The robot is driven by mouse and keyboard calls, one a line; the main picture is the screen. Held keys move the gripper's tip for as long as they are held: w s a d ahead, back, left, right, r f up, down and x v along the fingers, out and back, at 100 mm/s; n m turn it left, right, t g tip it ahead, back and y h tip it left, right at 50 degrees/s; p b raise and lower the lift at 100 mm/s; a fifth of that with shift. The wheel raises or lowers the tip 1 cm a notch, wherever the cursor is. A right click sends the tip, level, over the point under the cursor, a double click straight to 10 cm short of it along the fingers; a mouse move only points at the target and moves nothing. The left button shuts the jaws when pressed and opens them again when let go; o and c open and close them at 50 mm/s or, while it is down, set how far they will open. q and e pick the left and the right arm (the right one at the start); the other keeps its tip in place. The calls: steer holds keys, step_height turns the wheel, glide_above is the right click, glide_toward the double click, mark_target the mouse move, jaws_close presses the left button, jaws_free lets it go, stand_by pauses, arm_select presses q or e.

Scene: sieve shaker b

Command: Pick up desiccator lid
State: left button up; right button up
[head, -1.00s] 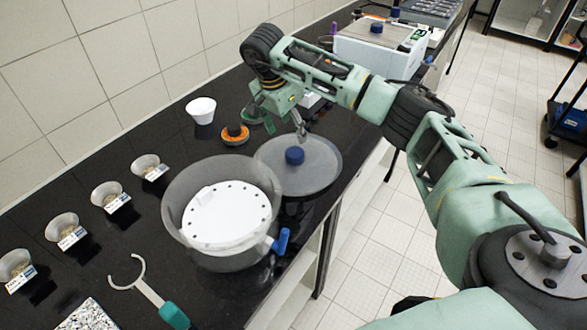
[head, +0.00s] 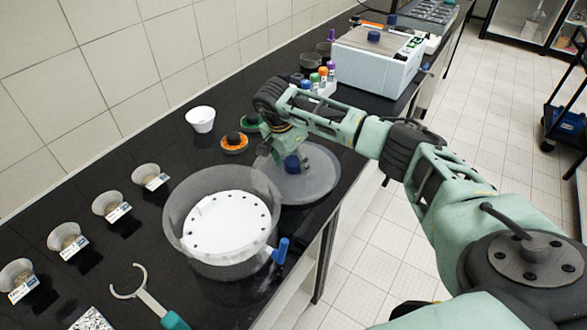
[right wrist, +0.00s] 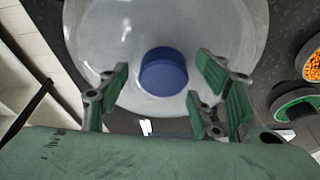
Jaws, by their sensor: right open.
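The desiccator lid (head: 322,180) is a wide translucent disc with a blue knob (head: 292,166), lying on the black bench. In the right wrist view the lid (right wrist: 205,30) fills the top and its knob (right wrist: 164,74) is in the middle. My right gripper (head: 291,160) is over the lid, open, with its green-padded fingers (right wrist: 163,80) on either side of the knob and gaps on both sides. The desiccator bowl (head: 180,205), with a white perforated plate and blue stopcock, stands in front and left of the lid. My left gripper is not in view.
Behind the lid are orange (head: 235,143) and green-rimmed dishes and a white cup (head: 201,119). Several small labelled bowls line the wall side. A tube rack (head: 322,85) and a white box instrument (head: 375,60) stand farther back. The bench edge runs close right of the lid.

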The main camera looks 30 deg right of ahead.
mark_target(296, 163)
jaws_close()
stand_by(0.5)
steer(key=shift+r, duration=0.2)
steer(key=shift+w+r+b, duration=0.1)
steer(key=shift+r+b, duration=0.15)
steer(key=shift+b, duration=0.05)
steer(key=r+b, duration=0.1)
steer(key=r, duration=0.1)
steer(key=s+r+b, duration=0.1)
steer(key=shift+d+r, duration=0.2)
steer(key=shift+r, duration=0.15)
steer(key=s+d+r+b, duration=0.2)
steer(key=s+r, duration=0.4)
steer(key=s, duration=0.4)
steer(key=shift+s+d+r+b, duration=0.2)
steer(key=shift+d+r+b, duration=0.15)
steer(key=shift+b, duration=0.15)
